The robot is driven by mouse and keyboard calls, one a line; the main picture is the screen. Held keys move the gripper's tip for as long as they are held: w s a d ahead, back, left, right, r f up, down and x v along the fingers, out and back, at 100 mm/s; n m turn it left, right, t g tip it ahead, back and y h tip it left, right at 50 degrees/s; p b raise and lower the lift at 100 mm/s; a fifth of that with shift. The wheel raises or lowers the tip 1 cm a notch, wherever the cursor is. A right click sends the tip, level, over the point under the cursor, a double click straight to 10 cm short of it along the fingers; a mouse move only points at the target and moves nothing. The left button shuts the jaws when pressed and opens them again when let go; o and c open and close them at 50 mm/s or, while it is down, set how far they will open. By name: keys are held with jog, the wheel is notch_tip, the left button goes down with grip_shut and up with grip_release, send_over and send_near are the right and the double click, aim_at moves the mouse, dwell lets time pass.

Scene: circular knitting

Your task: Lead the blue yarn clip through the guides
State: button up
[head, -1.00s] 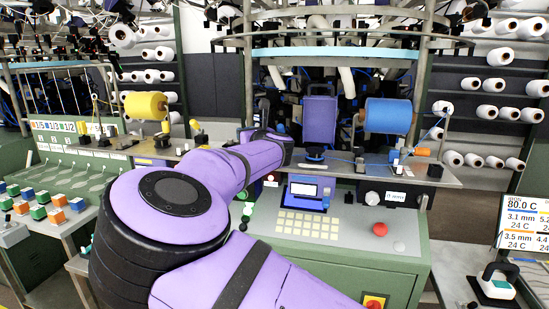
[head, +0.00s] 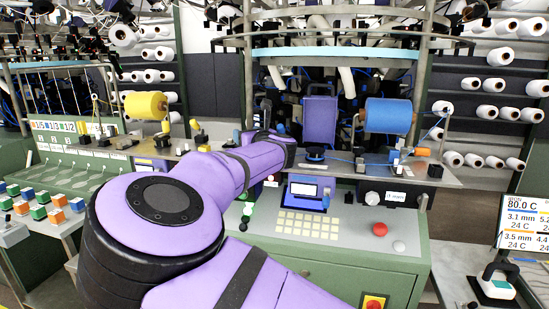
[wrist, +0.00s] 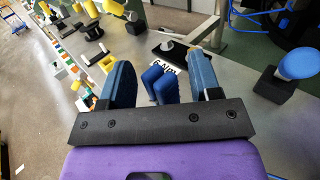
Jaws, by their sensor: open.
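My gripper (wrist: 159,62) is open in the wrist view, with a blue pad on each side. Small blue blocks (wrist: 161,84) show between the pads, apart from both; I cannot tell whether they are the blue yarn clip. In the head view my purple arm hides most of the gripper. The blue yarn spool (head: 388,116) stands at the right of the machine. Blue yarn runs from it past the right post and along the shelf. The guides cannot be told apart clearly.
A yellow spool (head: 146,106) stands left of my arm. The control panel (head: 308,193) with its screen and red button (head: 380,229) is below the shelf. In the wrist view, a blue-capped post (wrist: 298,64) stands at the right and yellow parts (wrist: 113,7) at the top left.

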jog(key=v, duration=0.9)
jog(key=shift+s, duration=0.15)
jog(key=shift+d, duration=0.1)
